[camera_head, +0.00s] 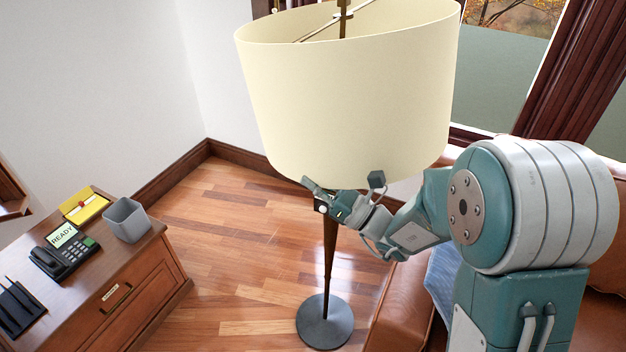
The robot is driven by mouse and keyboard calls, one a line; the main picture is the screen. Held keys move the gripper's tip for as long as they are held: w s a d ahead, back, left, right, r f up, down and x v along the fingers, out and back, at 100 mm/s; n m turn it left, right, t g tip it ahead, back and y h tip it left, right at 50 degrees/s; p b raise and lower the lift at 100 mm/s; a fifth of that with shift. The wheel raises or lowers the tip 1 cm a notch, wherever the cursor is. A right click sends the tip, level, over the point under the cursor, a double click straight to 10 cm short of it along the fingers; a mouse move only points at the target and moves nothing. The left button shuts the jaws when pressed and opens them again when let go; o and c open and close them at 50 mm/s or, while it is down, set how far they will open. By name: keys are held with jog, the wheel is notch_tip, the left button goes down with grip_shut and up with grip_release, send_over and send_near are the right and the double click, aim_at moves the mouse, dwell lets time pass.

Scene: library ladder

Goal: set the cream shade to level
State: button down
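The cream shade (350,95) is a large drum on a standing floor lamp, in the upper middle of the view. It looks tilted, its top rim higher on the right than on the left. The thin dark pole (328,250) runs down to a round dark base (325,322) on the floor. My gripper (342,184) is at the lower front edge of the shade, in front of the pole. Its fingers look spread apart, with nothing seen clamped between them. I cannot tell whether it touches the shade.
A wooden cabinet (150,285) at lower left carries a phone (65,252), a grey bin (127,220), a yellow item (84,207) and a dark pen holder (18,308). A brown leather seat (400,310) is right of the lamp. A window is behind. The wood floor between cabinet and lamp is clear.

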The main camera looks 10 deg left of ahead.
aim_at(294, 180)
jog(key=shift+t+y, duration=0.4)
jog(key=shift+y, duration=0.5)
jog(key=shift+w+a+f, duration=0.1)
jog(key=shift+w+a, duration=0.15)
jog(key=shift+a, duration=0.4)
jog(key=shift+w+a, duration=0.25)
jog(key=shift+a, duration=0.45)
jog(key=shift+w+a+f, duration=0.1)
jog(key=shift+w+a, duration=0.15)
jog(key=shift+a, duration=0.4)
jog(key=c, duration=0.8)
grip_release()
jog(key=shift+d, duration=0.1)
jog(key=v, duration=0.7)
jog(key=shift+f, duration=0.2)
